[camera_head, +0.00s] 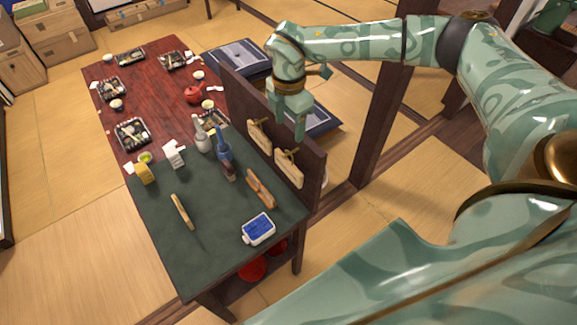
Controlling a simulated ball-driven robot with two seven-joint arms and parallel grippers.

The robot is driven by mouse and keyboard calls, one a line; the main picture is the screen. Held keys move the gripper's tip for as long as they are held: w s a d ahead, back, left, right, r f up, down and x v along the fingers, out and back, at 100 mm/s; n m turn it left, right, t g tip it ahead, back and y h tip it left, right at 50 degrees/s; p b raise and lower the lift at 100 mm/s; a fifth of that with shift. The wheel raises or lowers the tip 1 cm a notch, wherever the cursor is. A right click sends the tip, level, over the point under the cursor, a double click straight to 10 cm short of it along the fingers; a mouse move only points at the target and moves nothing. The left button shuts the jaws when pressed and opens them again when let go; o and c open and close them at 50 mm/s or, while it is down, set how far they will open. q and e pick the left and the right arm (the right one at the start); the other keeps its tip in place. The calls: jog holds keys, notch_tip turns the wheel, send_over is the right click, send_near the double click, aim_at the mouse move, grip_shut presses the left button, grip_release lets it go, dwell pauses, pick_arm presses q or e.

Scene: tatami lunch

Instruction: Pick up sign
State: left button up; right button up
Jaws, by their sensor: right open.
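Two pale wooden plaques that look like signs hang on the dark upright board (312,172) along the right edge of the table. The farther sign is a wooden plaque (259,136), and the nearer sign (289,169) hangs to its right. My right gripper (288,118) is open and points down above the board, close to the two signs in the picture. Nothing shows between its fingers, and its exact gap to the signs is hard to tell. Any writing on the signs is too small to read. My left gripper is not in view.
The green table top (200,255) carries a blue-and-white box (258,229), a wooden piece (260,188), a wooden stick (182,211), bottles (223,147) and a yellow block (143,173). Dishes and a red teapot (194,94) stand farther back. A wooden post (380,125) rises right of the board.

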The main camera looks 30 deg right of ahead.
aim_at(289, 152)
notch_tip(289, 152, down, 11)
jog(key=shift+w+f, duration=0.15)
jog(key=shift+f, duration=0.05)
jog(key=shift+r, duration=0.1)
grip_shut()
